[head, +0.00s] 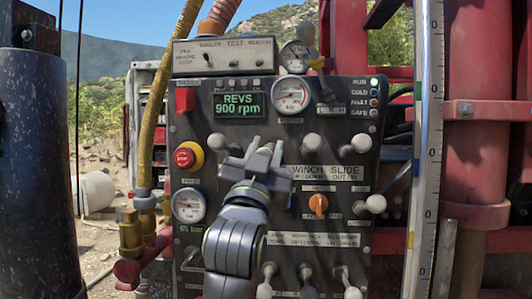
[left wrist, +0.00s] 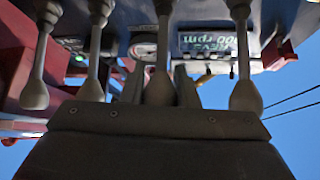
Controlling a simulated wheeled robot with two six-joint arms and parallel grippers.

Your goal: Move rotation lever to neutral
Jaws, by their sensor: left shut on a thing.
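The upper row of the dark control panel (head: 340,95) holds pale-knobbed levers. My left gripper (head: 262,158) is shut on the second lever from the left, whose head-view part is mostly hidden by the fingers. In the left wrist view this gripped lever (left wrist: 162,50) stands between the two fingers, with its knob low between them. Its label is covered by my gripper, so I cannot read whether it says rotation. The lever to its left (head: 217,143) is free. To its right are the winch lever (head: 310,143) and slide lever (head: 361,143). My right gripper is not in view.
A lower row of levers (head: 307,272) stands below my wrist. An orange selector (head: 318,205) and another knob (head: 375,203) are to the right. A red emergency button (head: 188,156) is at left. The display (head: 239,105) reads 900 rpm. Neighbouring levers stand close on both sides.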

